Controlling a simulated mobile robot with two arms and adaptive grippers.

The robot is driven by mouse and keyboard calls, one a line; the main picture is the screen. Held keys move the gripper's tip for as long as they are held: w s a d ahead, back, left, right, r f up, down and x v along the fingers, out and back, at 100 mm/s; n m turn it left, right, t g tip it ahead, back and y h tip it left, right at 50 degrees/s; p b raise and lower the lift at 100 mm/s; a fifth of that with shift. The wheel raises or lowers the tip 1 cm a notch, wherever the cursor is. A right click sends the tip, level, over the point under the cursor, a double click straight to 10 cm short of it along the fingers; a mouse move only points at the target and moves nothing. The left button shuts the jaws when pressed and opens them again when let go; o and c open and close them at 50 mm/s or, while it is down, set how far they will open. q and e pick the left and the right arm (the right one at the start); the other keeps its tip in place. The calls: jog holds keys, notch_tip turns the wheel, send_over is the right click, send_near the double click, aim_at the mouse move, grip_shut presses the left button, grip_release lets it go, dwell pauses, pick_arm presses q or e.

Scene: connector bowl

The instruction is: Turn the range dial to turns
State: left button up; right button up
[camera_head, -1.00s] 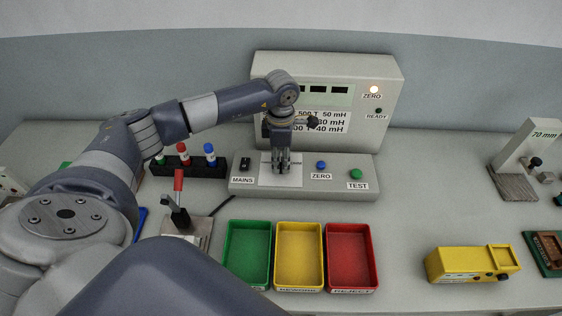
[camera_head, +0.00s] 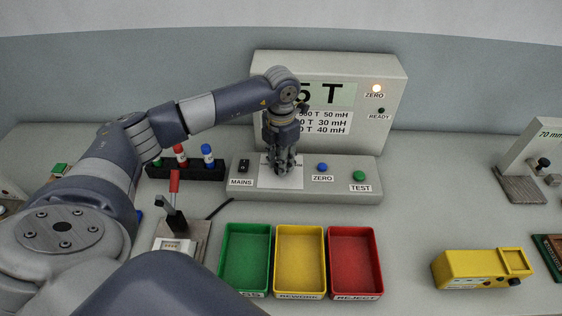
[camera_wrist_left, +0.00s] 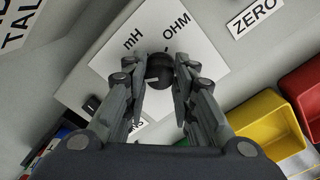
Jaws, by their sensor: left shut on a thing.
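The range dial is a dark round knob (camera_wrist_left: 159,72) on a white plate (camera_wrist_left: 105,70) lettered "mH" and "OHM"; a third label is mostly hidden by a finger. The knob carries a short white mark. In the head view the plate (camera_head: 268,182) lies on the grey control panel (camera_head: 330,189), and the knob is hidden by my gripper. My left gripper (camera_head: 282,171) points down over the plate. In the wrist view its fingers (camera_wrist_left: 160,85) are shut on the knob from both sides. The display (camera_head: 335,94) reads "5 T", partly covered by my arm. My right gripper is out of view.
The panel has a MAINS switch (camera_head: 244,165), a blue ZERO button (camera_head: 322,168) and a green TEST button (camera_head: 359,176). The ZERO lamp (camera_head: 376,88) is lit. Green (camera_head: 246,294), yellow (camera_head: 299,292) and red (camera_head: 354,291) trays stand in front.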

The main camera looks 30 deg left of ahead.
pick_arm(q)
jog(key=shift+n, duration=0.3)
jog(key=o, duration=1.1)
jog(key=shift+c, duration=0.2)
notch_tip(320, 180, up, 12)
dwell(0.4)
